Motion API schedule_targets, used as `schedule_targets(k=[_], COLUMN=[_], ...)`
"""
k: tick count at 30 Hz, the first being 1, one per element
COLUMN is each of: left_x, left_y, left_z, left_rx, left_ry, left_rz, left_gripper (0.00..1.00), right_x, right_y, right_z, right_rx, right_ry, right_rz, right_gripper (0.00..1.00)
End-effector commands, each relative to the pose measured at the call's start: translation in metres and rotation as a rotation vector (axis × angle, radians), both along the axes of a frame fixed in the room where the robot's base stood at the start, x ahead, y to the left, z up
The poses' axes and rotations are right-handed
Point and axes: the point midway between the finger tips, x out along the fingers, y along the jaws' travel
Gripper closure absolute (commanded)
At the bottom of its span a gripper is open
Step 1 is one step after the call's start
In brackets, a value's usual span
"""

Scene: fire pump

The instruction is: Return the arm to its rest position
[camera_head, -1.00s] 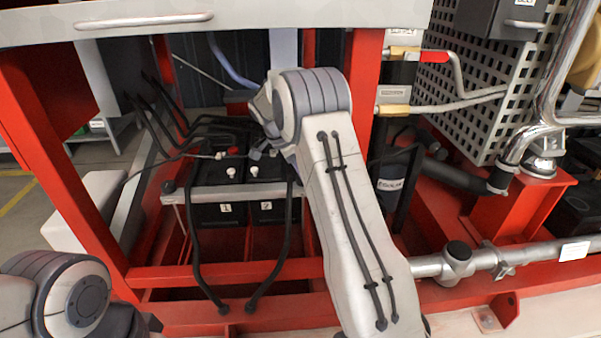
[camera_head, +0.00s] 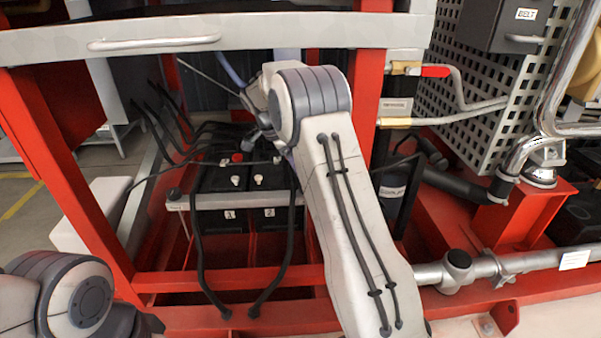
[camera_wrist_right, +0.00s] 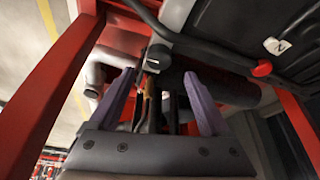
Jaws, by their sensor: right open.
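My right arm (camera_head: 350,220) reaches up from the bottom middle of the head view into the red frame, beside two black batteries labelled 1 and 2 (camera_head: 225,212). Its hand is mostly hidden behind the arm there. In the right wrist view my right gripper (camera_wrist_right: 160,82) is open, with its two purple fingers apart. Dark rods or cables show between and beyond the fingers; I cannot tell how near they are. A battery (camera_wrist_right: 280,40) with a label and a red cap is at the upper right. My left arm (camera_head: 70,295) shows at the lower left, its gripper out of view.
A grey panel with a handle (camera_head: 155,43) spans the top, above the arm. Red frame posts (camera_head: 75,185) stand left and right of the opening. Black cables (camera_head: 200,265) hang in front of the batteries. A grey pipe (camera_head: 510,262) runs at the right.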

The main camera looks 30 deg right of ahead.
Motion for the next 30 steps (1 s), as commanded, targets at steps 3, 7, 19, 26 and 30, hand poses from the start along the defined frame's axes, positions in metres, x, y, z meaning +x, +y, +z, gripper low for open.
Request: schedule_targets(k=[3, 7, 19, 26, 30], left_x=[0.000, 0.000, 0.000, 0.000, 0.000], left_y=[0.000, 0.000, 0.000, 0.000, 0.000], left_z=[0.006, 0.006, 0.005, 0.014, 0.027], left_rx=[0.000, 0.000, 0.000, 0.000, 0.000], left_ry=[0.000, 0.000, 0.000, 0.000, 0.000], left_rz=[0.000, 0.000, 0.000, 0.000, 0.000], left_gripper=[1.00, 1.00, 1.00, 1.00, 1.00], right_x=[0.002, 0.002, 0.001, 0.022, 0.051], right_y=[0.005, 0.006, 0.006, 0.042, 0.108], right_z=[0.012, 0.014, 0.014, 0.005, -0.009], right_rx=[0.000, 0.000, 0.000, 0.058, 0.161], right_ry=[-0.001, 0.000, 0.000, -0.066, -0.185], right_rz=[0.002, 0.000, 0.000, 0.057, 0.133], right_gripper=[0.19, 0.19, 0.19, 0.19, 0.19])
